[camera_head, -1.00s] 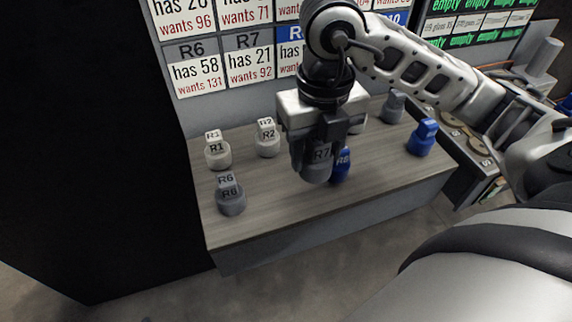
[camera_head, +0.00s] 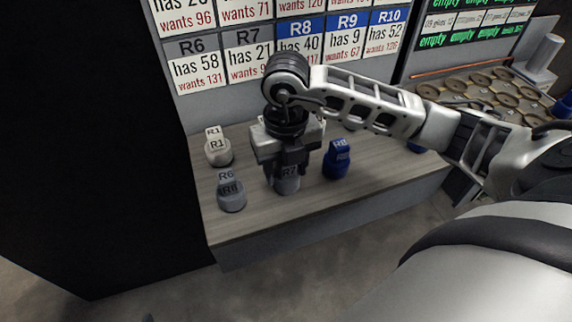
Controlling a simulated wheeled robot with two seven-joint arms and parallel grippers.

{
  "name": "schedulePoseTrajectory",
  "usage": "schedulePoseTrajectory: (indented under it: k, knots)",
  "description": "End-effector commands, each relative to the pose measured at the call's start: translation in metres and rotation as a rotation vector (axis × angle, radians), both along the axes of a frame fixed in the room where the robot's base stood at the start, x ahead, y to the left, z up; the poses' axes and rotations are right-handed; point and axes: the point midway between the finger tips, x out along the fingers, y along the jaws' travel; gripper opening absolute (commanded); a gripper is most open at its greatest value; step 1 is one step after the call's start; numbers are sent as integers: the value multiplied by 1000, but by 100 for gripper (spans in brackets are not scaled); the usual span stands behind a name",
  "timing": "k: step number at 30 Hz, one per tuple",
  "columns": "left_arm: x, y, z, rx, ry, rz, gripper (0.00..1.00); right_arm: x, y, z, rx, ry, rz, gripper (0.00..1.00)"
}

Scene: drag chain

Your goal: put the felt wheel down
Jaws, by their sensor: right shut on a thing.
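My right gripper (camera_head: 286,160) is over the wooden shelf top, pointing down and shut on a grey piece marked R7 (camera_head: 288,183). The R7 piece is upright, between the grey R6 piece (camera_head: 231,193) on its left and the blue R8 piece (camera_head: 337,160) on its right. Its base is at or just above the shelf top; I cannot tell whether it touches. The gripper hides its upper part. No part clearly recognisable as a felt wheel shows in the grip. My left gripper is out of the picture.
A pale R1 piece (camera_head: 217,148) stands behind R6. The shelf top (camera_head: 270,212) is bare along its front. Label boards such as the R8 card (camera_head: 300,40) rise behind. A rack of round brown discs (camera_head: 484,92) lies at the right, behind my right arm.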

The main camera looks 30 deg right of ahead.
Motion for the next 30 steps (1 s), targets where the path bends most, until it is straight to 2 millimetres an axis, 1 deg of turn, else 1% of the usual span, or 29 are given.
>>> schedulePoseTrajectory:
  k: [5, 6, 7, 8, 16, 18, 20, 23, 30]
  knots:
    - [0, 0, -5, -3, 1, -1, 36, 0, 0, -5, 0, -1, 0, 23]
    - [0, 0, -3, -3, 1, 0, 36, 0, 0, -3, 0, 0, 0, 59]
    - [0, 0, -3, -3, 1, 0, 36, 0, 0, -3, 0, 0, 0, 68]
    - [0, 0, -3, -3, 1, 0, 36, 0, 0, -3, 0, 0, 0, 70]
    - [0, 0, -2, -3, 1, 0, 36, 0, 0, -1, 0, 0, 0, 70]
    - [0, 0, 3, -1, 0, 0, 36, 0, 0, 3, 1, 0, 0, 70]
    - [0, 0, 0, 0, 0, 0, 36, 1, 0, 8, 1, -3, 0, 70]
    - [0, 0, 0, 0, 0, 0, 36, 1, 0, 25, 2, -6, 0, 70]
    - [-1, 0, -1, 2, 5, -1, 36, 1, 0, 78, 2, -7, 1, 70]
